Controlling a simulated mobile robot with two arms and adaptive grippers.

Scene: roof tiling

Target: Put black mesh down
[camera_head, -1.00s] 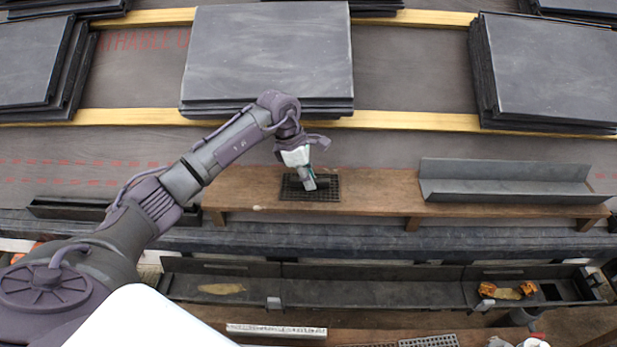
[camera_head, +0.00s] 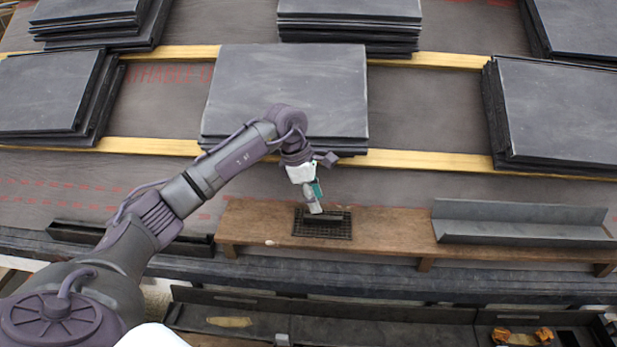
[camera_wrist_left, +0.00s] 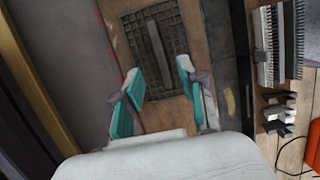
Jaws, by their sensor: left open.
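The black mesh (camera_head: 339,232) lies flat on the wooden plank bench in the head view, with a dark bar across its middle. It also shows in the left wrist view (camera_wrist_left: 172,40), ahead of the fingers. My left gripper (camera_head: 314,208) is just above the mesh. In the left wrist view its two teal-padded fingers (camera_wrist_left: 160,88) are spread apart with nothing between them. The fingertips hide part of the mesh in the head view. My right gripper is not in view.
The wooden bench (camera_head: 390,245) has bare room right of the mesh, up to a grey angled trough (camera_head: 520,228). Slate stacks (camera_head: 285,95) lie on yellow battens behind. A dark gutter (camera_head: 380,332) runs along the front. A pale comb-like piece (camera_wrist_left: 278,45) shows in the wrist view.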

